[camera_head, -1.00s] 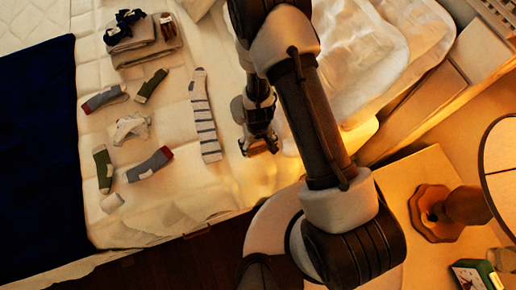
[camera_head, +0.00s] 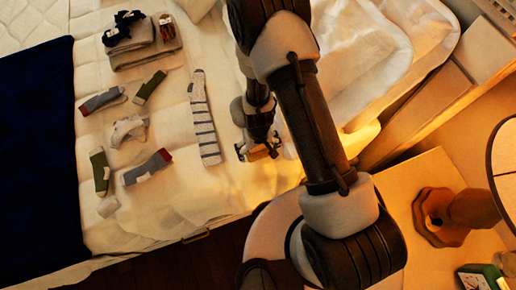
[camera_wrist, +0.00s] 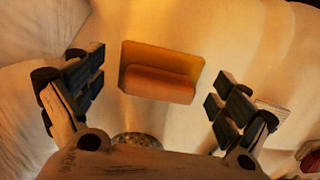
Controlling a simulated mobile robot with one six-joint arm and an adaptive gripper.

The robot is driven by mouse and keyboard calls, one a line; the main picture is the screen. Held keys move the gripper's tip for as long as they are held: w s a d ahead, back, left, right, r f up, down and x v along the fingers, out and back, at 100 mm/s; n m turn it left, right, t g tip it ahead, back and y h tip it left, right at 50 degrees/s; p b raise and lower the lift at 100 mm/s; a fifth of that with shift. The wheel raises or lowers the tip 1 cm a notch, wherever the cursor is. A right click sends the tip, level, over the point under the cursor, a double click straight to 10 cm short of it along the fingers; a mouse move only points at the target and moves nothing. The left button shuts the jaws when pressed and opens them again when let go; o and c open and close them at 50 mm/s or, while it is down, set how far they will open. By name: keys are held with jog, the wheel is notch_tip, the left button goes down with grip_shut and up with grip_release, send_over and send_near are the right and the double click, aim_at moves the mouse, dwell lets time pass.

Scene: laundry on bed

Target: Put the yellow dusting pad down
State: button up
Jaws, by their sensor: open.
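The yellow dusting pad (camera_wrist: 160,72), orange-tinted in this light, lies on the pale bedding between and slightly beyond my gripper's fingers in the wrist view. It has a flat back part and a thicker rounded front part. My gripper (camera_wrist: 157,88) is open, with a clear gap between each finger and the pad. In the head view my gripper (camera_head: 260,152) is low over the bed, right of the striped sock. Only a small orange patch shows between the fingers there, and the arm hides part of that area.
The long striped sock (camera_head: 205,118) lies just left of my gripper. Several other socks lie farther left, and a folded grey stack (camera_head: 146,50) is at the back. A bedside table (camera_head: 395,195) with a lamp base (camera_head: 440,215) stands right of my arm.

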jog(key=shift+r, duration=0.1)
notch_tip(320, 180, up, 12)
jog(key=p, duration=1.2)
notch_tip(320, 180, up, 28)
jog(key=f+m+t+y, duration=0.1)
jog(key=t, duration=0.1)
send_over(258, 149)
jog(key=w+d, duration=0.3)
jog(key=s+d+r+t, duration=0.1)
jog(key=s+d+r, duration=0.1)
jog(key=s+r, duration=0.3)
jog(key=s+d+r+m, duration=0.1)
jog(key=s+d+r, duration=0.2)
jog(key=s+r, duration=0.3)
jog(key=s+d+r+m+t+h, duration=0.1)
jog(key=s+d+r, duration=0.2)
jog(key=s+r, duration=0.2)
jog(key=shift+s+r+t, duration=0.15)
jog(key=shift+r+t, duration=0.15)
jog(key=shift+r, duration=0.6)
